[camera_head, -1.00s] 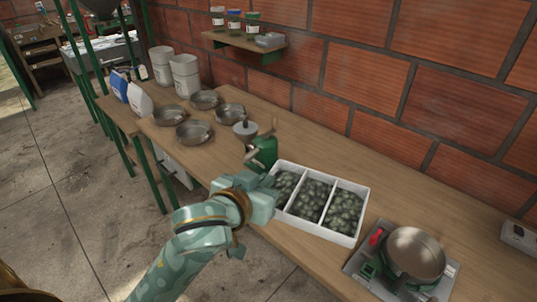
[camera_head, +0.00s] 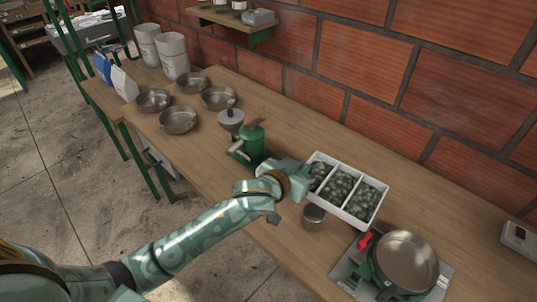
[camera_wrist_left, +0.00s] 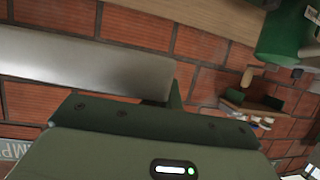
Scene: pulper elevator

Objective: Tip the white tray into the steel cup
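The white tray (camera_head: 352,219) has three compartments holding dark green beans (camera_head: 337,187). It is at the middle right of the head view, above or on the bench; I cannot tell whether it touches the wood. My left gripper (camera_head: 303,178) is at the tray's left end and appears shut on its wall, fingertips largely hidden. In the left wrist view the tray's pale side (camera_wrist_left: 80,72) runs up to a dark finger (camera_wrist_left: 176,92). The small steel cup (camera_head: 313,218) stands upright on the bench, just left of the tray's near corner. My right gripper is out of view.
A green hand grinder (camera_head: 249,143) stands left of the tray. A scale with a steel pan (camera_head: 406,262) is close on the right. Several steel bowls (camera_head: 178,121) sit farther left. A brick wall (camera_head: 430,90) bounds the back of the bench (camera_head: 290,125).

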